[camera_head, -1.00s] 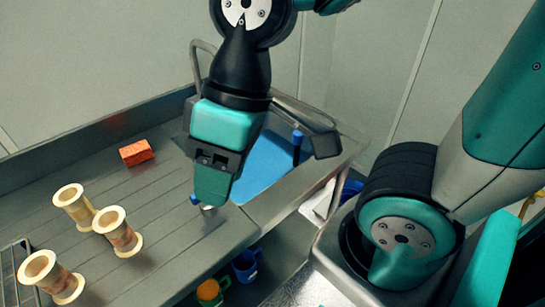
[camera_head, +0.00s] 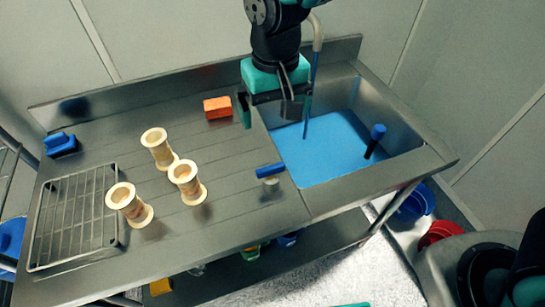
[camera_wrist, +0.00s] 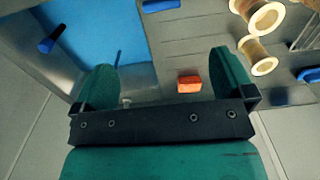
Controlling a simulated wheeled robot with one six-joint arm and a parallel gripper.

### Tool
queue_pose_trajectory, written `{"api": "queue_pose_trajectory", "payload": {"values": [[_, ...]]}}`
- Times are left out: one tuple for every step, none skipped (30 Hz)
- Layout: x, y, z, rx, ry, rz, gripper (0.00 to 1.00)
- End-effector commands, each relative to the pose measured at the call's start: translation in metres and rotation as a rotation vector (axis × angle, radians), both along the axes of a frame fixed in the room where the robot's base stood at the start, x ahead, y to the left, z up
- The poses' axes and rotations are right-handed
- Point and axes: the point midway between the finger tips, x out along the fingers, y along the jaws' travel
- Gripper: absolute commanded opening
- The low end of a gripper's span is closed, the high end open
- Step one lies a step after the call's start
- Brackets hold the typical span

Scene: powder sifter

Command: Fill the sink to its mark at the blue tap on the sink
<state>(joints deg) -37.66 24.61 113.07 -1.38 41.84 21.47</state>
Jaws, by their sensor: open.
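The sink (camera_head: 405,135) is at the right of the steel counter and holds blue water (camera_head: 325,150). A grey spout (camera_head: 318,35) rises behind it, and a thin blue stream (camera_head: 307,118) falls from it into the water. A blue handle on a short pale base (camera_head: 270,170) stands at the counter's front, left of the sink; the handle lies sideways. A blue-topped upright rod (camera_head: 374,140) stands in the sink. My gripper (camera_head: 274,106) is open and empty above the sink's back left, beside the spout. It also shows in the wrist view (camera_wrist: 163,68). I cannot make out a fill mark.
An orange sponge (camera_head: 217,107) lies left of my gripper. Three cream spools (camera_head: 186,183), a wire rack (camera_head: 76,220) and a blue object (camera_head: 60,145) are on the left counter. Blue (camera_head: 415,202) and red (camera_head: 440,234) buckets stand on the floor at right.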

Motion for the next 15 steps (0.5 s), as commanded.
{"api": "queue_pose_trajectory", "payload": {"values": [[0.002,0.005,-0.003,-0.012,-0.001,-0.008,1.00],[0.004,0.006,-0.005,-0.016,-0.003,-0.012,1.00],[0.004,0.008,-0.009,-0.020,-0.004,-0.015,1.00],[0.005,0.008,-0.012,-0.021,-0.003,-0.017,1.00],[0.005,0.008,-0.015,-0.022,-0.003,-0.018,1.00],[0.005,0.007,-0.020,-0.023,-0.003,-0.019,1.00],[0.005,0.007,-0.025,-0.024,-0.002,-0.019,1.00],[0.005,0.007,-0.030,-0.024,-0.001,-0.019,1.00],[0.004,0.006,-0.038,-0.025,0.000,-0.019,1.00],[0.004,0.006,-0.044,-0.024,0.000,-0.019,1.00],[0.004,0.006,-0.050,-0.026,0.002,-0.019,1.00],[0.004,0.006,-0.059,-0.026,0.002,-0.019,1.00],[0.004,0.005,-0.066,-0.024,0.001,-0.019,1.00],[0.004,0.005,-0.073,-0.024,0.001,-0.019,1.00],[0.004,0.005,-0.083,-0.024,0.001,-0.019,1.00]]}}
